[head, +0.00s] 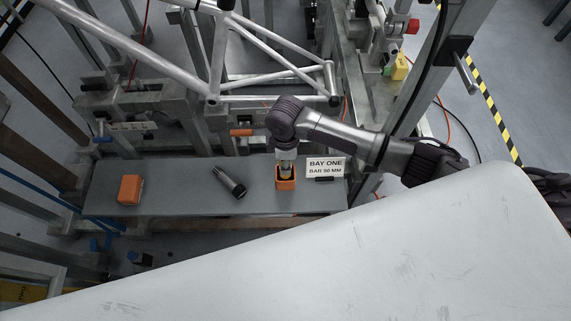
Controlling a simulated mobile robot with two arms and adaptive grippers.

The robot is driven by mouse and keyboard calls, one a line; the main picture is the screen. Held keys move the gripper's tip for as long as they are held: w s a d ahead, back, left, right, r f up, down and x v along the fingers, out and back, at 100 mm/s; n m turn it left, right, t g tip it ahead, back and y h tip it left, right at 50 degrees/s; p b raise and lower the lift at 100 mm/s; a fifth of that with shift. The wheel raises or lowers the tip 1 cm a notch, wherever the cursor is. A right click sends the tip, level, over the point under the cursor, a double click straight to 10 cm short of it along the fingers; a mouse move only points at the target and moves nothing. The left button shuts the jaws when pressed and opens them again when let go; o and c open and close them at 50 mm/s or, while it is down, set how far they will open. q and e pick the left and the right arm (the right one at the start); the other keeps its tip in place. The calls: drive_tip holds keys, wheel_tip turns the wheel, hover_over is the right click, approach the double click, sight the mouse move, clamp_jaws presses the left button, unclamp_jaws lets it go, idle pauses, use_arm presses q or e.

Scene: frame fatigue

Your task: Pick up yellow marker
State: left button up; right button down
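I cannot make out a yellow marker in the head view. My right arm comes in from the right, and its gripper (286,168) points down at an orange open-topped holder (286,184) on the grey bench. The fingertips are at or inside the holder's mouth. They are too small and partly hidden, so I cannot tell whether they are open or shut, or whether they hold anything. What is inside the holder is hidden. My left gripper is not in view.
On the grey bench (180,200) lie an orange block (130,189) and a dark cylindrical tool (230,182). A "BAY ONE" sign (325,166) stands just right of the holder. A metal tube frame (215,75) and steel fixture rise behind. A yellow part (399,67) sits on the fixture.

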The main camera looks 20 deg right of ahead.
wheel_tip(320, 180, up, 15)
drive_tip(key=shift+r+p, duration=0.2)
drive_tip(key=shift+p, duration=0.25)
drive_tip(key=c, duration=1.5)
unclamp_jaws()
clamp_jaws()
